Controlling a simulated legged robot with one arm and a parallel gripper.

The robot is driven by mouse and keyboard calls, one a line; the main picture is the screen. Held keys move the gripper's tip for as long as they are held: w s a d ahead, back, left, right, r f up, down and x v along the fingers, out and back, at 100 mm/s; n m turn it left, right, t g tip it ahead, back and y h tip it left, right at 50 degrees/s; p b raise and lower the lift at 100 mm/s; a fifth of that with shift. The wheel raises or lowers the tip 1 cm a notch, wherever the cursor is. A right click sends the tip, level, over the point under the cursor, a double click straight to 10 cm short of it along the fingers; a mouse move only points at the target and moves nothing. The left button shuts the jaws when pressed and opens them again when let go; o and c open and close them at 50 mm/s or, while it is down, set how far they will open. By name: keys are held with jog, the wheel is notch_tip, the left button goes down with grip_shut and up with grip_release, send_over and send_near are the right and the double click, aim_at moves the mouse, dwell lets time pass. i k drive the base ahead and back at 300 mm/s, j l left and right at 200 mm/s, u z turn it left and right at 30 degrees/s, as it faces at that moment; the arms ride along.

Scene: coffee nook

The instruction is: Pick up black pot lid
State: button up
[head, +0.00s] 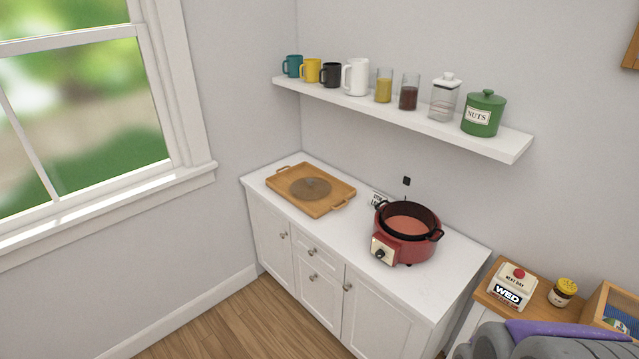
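A round, flat, grey-brown lid (312,188) with a small knob-like spot at its middle lies on the wooden tray (288,198) at the left end of the white counter. It looks more see-through brown than black. It is the only lid-like disc that I see apart from the jar lids. A red electric pot (408,246) with a black inner pot (409,221) stands uncovered on the counter to the right of the tray. The inner pot holds something reddish-brown.
The white counter (350,235) has bare surface between tray and pot. A shelf (420,122) above holds mugs, glasses and a green nuts jar (484,114). Floor (235,325) is clear.

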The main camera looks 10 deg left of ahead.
aim_at(308, 189)
jog(key=i+j+u, duration=0.65)
jog(key=u, duration=0.3)
jog(key=i+u, duration=0.45)
jog(key=i+j+z, duration=0.1)
jog(key=i, duration=0.35)
jog(key=i+j+z, duration=0.1)
jog(key=i, duration=0.35)
jog(key=i+j+z, duration=0.15)
jog(key=i, duration=0.3)
jog(key=i+j+z, duration=0.15)
jog(key=i+z, duration=0.25)
jog(key=i+j+z, duration=0.2)
jog(key=z, duration=0.25)
jog(key=i+j+z, duration=0.25)
jog(key=j+z, duration=0.15)
